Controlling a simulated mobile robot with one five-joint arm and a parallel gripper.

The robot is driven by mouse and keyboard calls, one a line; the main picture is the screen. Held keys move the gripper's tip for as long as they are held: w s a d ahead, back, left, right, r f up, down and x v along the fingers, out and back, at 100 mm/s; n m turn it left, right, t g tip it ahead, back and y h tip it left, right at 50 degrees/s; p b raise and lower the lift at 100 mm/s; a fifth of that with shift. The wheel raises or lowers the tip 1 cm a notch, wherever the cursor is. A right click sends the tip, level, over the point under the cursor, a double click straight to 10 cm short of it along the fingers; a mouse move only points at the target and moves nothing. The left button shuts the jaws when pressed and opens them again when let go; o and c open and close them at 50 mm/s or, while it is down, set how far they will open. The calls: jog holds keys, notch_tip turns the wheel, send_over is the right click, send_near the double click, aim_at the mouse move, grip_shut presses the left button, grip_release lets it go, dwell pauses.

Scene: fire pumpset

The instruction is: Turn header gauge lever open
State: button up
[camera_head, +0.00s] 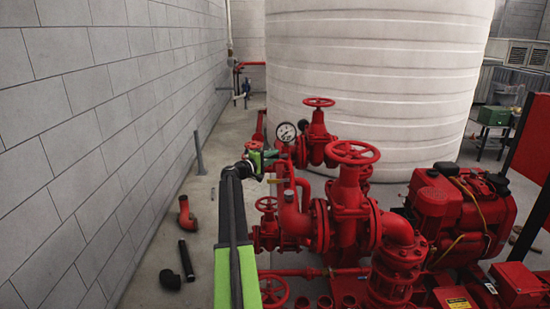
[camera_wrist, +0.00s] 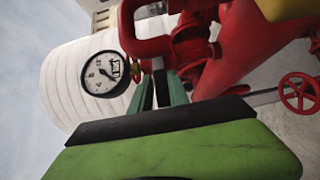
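The round white header gauge (camera_head: 286,132) stands on the red pipework in front of the tank, and its dial also shows left of centre in the wrist view (camera_wrist: 105,74). My gripper (camera_head: 262,160) is just below and left of the gauge in the head view. In the wrist view, the teal fingers of my gripper (camera_wrist: 160,78) point up at the red fitting.
Red valves with handwheels (camera_head: 353,152) and a red engine (camera_head: 459,214) crowd the right. A large white tank (camera_head: 378,70) stands behind. A block wall (camera_head: 90,130) runs along the left. Loose pipe elbows (camera_head: 186,216) lie on the floor between wall and arm.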

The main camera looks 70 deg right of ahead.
grip_shut()
jog(key=shift+w+d+r, duration=0.1)
jog(key=shift+w, duration=0.05)
dwell(0.8)
jog(key=shift+w, duration=0.15)
dwell(0.5)
